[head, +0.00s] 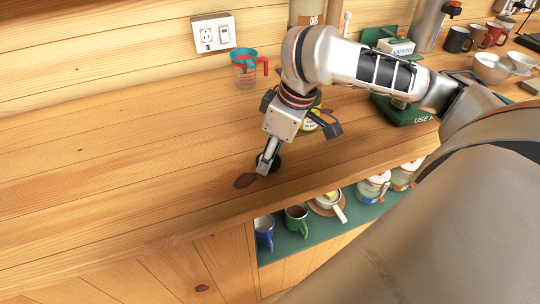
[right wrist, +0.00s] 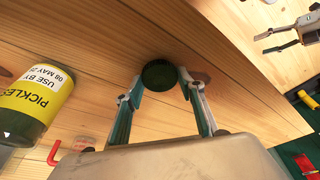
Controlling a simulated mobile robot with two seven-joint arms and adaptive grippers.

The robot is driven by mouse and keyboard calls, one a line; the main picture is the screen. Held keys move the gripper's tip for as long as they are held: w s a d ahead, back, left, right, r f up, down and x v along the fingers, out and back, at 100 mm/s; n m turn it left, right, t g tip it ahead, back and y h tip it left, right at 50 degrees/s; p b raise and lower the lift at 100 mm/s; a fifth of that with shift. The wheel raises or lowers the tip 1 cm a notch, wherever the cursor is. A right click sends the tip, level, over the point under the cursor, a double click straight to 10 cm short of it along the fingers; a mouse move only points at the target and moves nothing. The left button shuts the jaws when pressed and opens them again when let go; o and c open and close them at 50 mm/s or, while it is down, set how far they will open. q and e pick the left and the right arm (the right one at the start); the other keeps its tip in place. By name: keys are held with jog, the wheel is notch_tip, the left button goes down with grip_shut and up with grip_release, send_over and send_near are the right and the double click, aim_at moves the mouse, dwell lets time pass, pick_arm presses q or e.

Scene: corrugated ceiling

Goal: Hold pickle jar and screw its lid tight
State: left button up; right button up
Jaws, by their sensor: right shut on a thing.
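My right gripper (head: 268,165) points down at the wooden counter, near its front edge. In the right wrist view its two fingers (right wrist: 160,80) close on the sides of a dark green round lid (right wrist: 160,73). The lid also shows partly behind the fingers in the head view (head: 275,163). The pickle jar (right wrist: 33,100), dark green with a yellow and white label, stands apart from the lid. In the head view the jar (head: 311,121) is mostly hidden behind my right gripper. My left gripper (right wrist: 268,43) shows at the right wrist view's upper right, fingers apart and empty.
A measuring cup (head: 244,72) with a red handle stands near the back wall. A green box (head: 400,112) is right of the jar. Mugs (head: 296,219) and jars sit on the shelf below. The counter's left is clear.

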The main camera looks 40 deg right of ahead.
notch_tip(320, 180, up, 20)
jog(key=p, duration=0.8)
jog(key=shift+p, duration=0.35)
jog(key=shift+f, duration=0.15)
